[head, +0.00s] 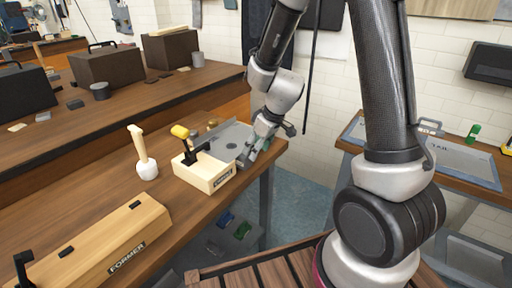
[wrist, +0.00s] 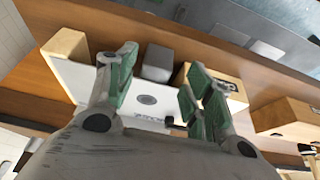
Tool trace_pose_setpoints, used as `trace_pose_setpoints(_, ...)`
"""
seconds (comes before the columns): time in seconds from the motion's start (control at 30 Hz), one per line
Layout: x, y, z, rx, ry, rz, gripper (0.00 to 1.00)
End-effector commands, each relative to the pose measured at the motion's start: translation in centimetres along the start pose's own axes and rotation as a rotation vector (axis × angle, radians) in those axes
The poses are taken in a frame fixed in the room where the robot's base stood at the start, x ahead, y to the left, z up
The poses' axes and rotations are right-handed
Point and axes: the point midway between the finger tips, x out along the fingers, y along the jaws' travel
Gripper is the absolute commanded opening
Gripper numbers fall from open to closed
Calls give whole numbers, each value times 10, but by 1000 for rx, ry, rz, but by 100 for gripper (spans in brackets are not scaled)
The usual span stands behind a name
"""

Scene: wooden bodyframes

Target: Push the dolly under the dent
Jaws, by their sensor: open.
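The dolly appears to be the grey block (wrist: 158,62) at the panel's edge in the wrist view. It lies between two wooden blocks; I cannot make it out in the head view. The pale metal panel (wrist: 146,84) bears a round grey mark (wrist: 148,99), probably the dent. In the head view, the panel (head: 238,134) shows the mark (head: 230,145) too. My gripper (wrist: 161,68) is open, with green-padded fingers on either side of the dolly in the picture. I cannot tell whether they touch it. In the head view, my gripper (head: 250,154) is at the panel's right edge.
A wooden block with a yellow-handled clamp (head: 216,178) stands next to the panel. Another wooden block (wrist: 66,44) is at its other end. A white-headed mallet (head: 147,170) and a long wooden former (head: 92,236) stand nearer on the bench. The bench edge is close to my gripper.

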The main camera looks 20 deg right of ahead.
Motion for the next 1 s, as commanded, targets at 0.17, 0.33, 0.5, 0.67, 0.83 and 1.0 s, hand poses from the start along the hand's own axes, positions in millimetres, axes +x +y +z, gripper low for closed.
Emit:
trace_pose_setpoints(0.17, 2, 0, 0, 1, -1, -1, 52)
trace_pose_setpoints(0.33, 18, 0, 1, 2, -4, -3, 52)
trace_pose_setpoints(0.5, 46, 0, 1, 3, -4, -3, 52)
trace_pose_setpoints(0.67, 66, 0, 1, 2, -3, -2, 52)
trace_pose_setpoints(0.83, 77, 0, 0, 1, -2, -1, 52)
trace_pose_setpoints(1.0, 78, 0, 0, 1, -1, -1, 52)
